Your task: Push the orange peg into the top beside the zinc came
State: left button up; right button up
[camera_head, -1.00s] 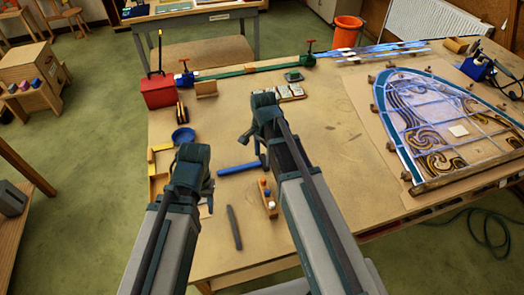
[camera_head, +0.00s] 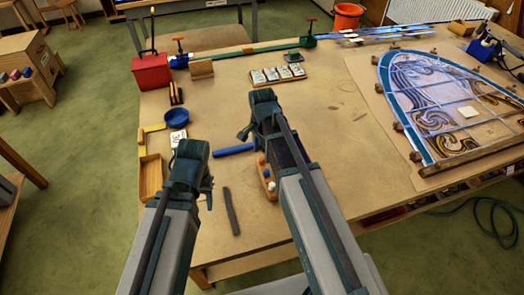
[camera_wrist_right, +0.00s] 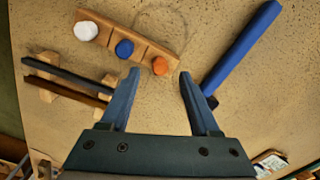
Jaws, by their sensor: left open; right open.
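The orange peg (camera_wrist_right: 160,66) stands in a wooden rack (camera_wrist_right: 143,42) beside a blue peg (camera_wrist_right: 124,48) and a white peg (camera_wrist_right: 86,31). In the head view the rack (camera_head: 273,195) is partly hidden by my right arm. My right gripper (camera_wrist_right: 157,73) is open and empty, its fingertips pointing toward the rack with the orange peg near the gap. My left gripper (camera_head: 205,182) is over the left part of the bench, apart from the pegs; its fingers are hardly visible. The leaded panel (camera_head: 450,105) lies at the right; I cannot tell which strip is the zinc came.
A blue-handled tool (camera_wrist_right: 240,50) lies close to the rack. A dark bar (camera_head: 231,210), a blue bowl (camera_head: 177,117) and a wooden tray (camera_head: 150,178) lie near my left arm.

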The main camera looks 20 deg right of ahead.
aim_at(262, 158)
pick_arm(q)
notch_tip(262, 158, down, 3)
jog(key=shift+f+b, duration=0.2)
jog(key=shift+b, duration=0.95)
pick_arm(e)
notch_tip(262, 158, down, 3)
jog(key=shift+f, duration=0.2)
grip_shut()
